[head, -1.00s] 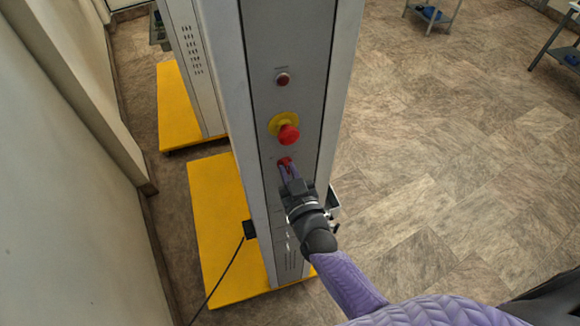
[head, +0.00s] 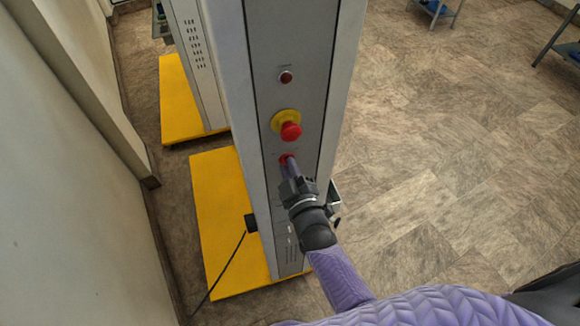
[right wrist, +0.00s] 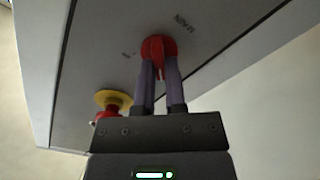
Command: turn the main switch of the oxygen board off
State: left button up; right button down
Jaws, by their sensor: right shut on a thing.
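The main switch (head: 285,158) is a small red rotary knob on the grey front panel of the oxygen board (head: 291,100), below a red mushroom button. My right gripper (head: 288,166) reaches it from below and hides most of it in the head view. In the right wrist view the red knob (right wrist: 158,47) shows near a "MAIN" label, with its raised grip between the two purple fingers of my right gripper (right wrist: 160,70). The fingers are shut on that grip. My left gripper is not in view.
The red emergency button on its yellow collar (head: 289,128) sits just above the switch, and a small red lamp (head: 286,77) is higher up. The board stands on a yellow base (head: 215,220) with a black cable. A wall (head: 60,200) is at left; open floor lies at right.

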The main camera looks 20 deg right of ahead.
dwell(0.3)
jog(key=c, duration=0.7)
grip_release()
jog(key=s, duration=1)
jog(key=shift+d, duration=0.15)
